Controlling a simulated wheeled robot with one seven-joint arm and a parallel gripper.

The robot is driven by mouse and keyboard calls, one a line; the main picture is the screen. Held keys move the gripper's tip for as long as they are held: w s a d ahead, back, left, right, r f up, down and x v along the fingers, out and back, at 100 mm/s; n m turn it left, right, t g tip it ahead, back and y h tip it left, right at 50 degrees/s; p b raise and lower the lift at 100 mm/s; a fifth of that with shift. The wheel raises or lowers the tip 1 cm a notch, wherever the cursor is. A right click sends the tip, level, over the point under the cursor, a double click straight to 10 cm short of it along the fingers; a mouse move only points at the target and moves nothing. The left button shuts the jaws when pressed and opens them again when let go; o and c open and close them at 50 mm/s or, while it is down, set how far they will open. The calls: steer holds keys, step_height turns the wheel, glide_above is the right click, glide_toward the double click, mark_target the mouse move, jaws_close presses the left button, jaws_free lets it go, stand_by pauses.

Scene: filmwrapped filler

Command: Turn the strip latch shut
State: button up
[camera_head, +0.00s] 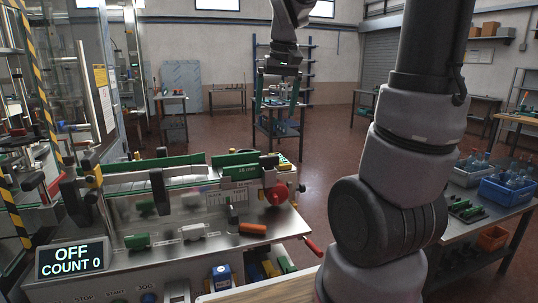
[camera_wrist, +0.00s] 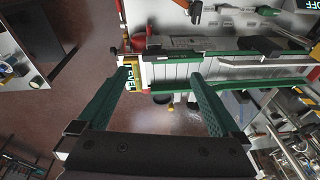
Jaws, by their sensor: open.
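My gripper (camera_head: 278,102) hangs in the air above and behind the machine's right end in the head view. Its two green fingers are apart and nothing is between them; they also show in the wrist view (camera_wrist: 160,76). The machine (camera_head: 180,250) has a steel top with green guide rails (camera_head: 238,158). A red knob (camera_head: 277,194) sits at its right end. An orange handle (camera_head: 253,228) lies in front beside a dark upright lever (camera_head: 232,215). I cannot tell for sure which part is the strip latch. My gripper touches none of these parts.
A display (camera_head: 72,258) reads OFF and COUNT 0. Dark posts (camera_head: 158,190) stand along the rails. A red-ended lever (camera_head: 313,245) sticks out at the machine's right corner. A side table with blue bins (camera_head: 508,190) stands at right. Open floor (camera_head: 325,150) lies behind the machine.

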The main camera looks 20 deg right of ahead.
steer(key=n+g, duration=0.1)
steer(key=g, duration=0.1)
glide_above(269, 156)
step_height(269, 156, down, 5)
steer(key=shift+h, duration=0.4)
step_height(269, 156, down, 11)
steer(key=shift+w+r, duration=0.1)
steer(key=shift+w, duration=0.05)
steer(key=c, duration=1.2)
steer(key=shift+c, duration=0.2)
